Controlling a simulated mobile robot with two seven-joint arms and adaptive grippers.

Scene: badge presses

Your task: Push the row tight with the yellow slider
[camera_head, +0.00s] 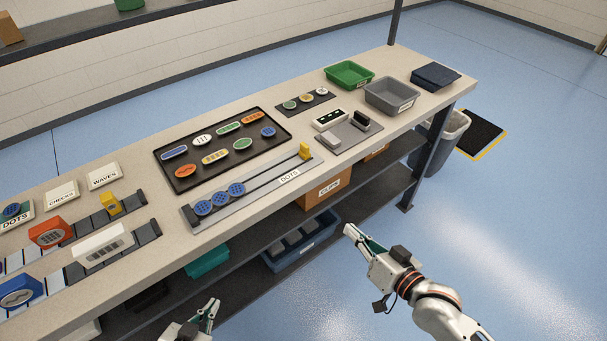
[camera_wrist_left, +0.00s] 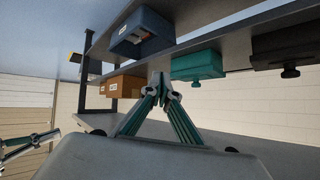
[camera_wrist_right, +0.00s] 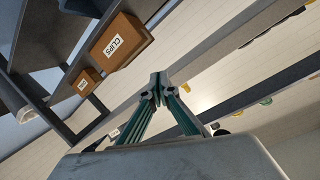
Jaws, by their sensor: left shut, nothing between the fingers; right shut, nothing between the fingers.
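A grey rail labelled DOTS (camera_head: 250,196) runs along the front of the bench. A row of blue dotted badges lies at its left end: a left one (camera_head: 203,208), a middle one (camera_head: 220,197) and a right one (camera_head: 237,190), close together. A yellow slider (camera_head: 305,151) stands at the rail's right end, well apart from the badges. My left gripper (camera_head: 213,307) is shut and empty, below and in front of the bench; it also shows in the left wrist view (camera_wrist_left: 159,84). My right gripper (camera_head: 352,233) is shut and empty in front of the bench, also in the right wrist view (camera_wrist_right: 155,84).
A black tray (camera_head: 159,154) of mixed badges lies behind the rail. To the left are badge presses with another yellow block (camera_head: 110,203). A green bin (camera_head: 349,74) and a grey bin (camera_head: 392,95) stand at right. Under the bench are a CLIPS box (camera_head: 322,191) and a blue bin (camera_head: 300,246).

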